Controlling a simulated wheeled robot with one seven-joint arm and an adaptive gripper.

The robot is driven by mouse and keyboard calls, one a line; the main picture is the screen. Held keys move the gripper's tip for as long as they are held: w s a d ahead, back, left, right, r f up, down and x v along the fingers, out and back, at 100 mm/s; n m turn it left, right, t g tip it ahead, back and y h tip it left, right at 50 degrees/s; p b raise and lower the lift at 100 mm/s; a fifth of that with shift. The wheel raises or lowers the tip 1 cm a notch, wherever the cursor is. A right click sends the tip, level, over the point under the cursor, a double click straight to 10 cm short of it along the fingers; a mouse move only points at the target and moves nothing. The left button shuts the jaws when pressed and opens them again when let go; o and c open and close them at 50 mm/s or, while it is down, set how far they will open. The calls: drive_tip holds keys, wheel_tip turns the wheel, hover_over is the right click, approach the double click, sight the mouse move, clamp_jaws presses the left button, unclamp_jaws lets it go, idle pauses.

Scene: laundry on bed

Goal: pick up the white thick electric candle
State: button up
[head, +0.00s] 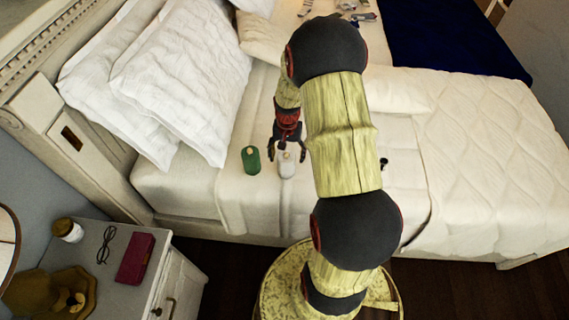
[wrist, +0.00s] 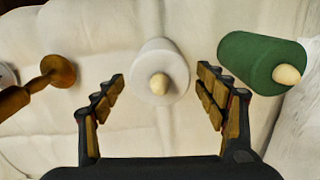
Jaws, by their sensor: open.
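The white thick electric candle (head: 286,164) stands on the bed near its side edge, below my gripper (head: 287,150) in the head view. In the wrist view the white candle (wrist: 158,72) shows its pale flame tip and lies between and just beyond the fingertips of my gripper (wrist: 160,88). The gripper is open, with one finger to each side of the candle and gaps on both sides. It holds nothing.
A green candle (head: 251,160) stands close on the left in the head view; in the wrist view it is right of the fingers. A brown-gold object with a round end (wrist: 55,75) lies at left. Pillows (head: 180,75) fill the bed's head. A nightstand (head: 185,285) is at lower left.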

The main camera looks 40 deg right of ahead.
drive_tip(key=f+b, duration=0.1)
drive_tip(key=f, duration=0.1)
drive_tip(key=f+b, duration=0.1)
drive_tip(key=f, duration=0.1)
drive_tip(key=a+f, duration=0.1)
drive_tip(key=f, duration=0.1)
drive_tip(key=shift+s+f+b, duration=0.2)
drive_tip(key=shift+s+b, duration=0.05)
drive_tip(key=shift+b, duration=0.15)
drive_tip(key=shift+r, duration=0.1)
drive_tip(key=shift+c, duration=0.9)
drive_tip(key=c, duration=1.1)
drive_tip(key=shift+c, duration=0.3)
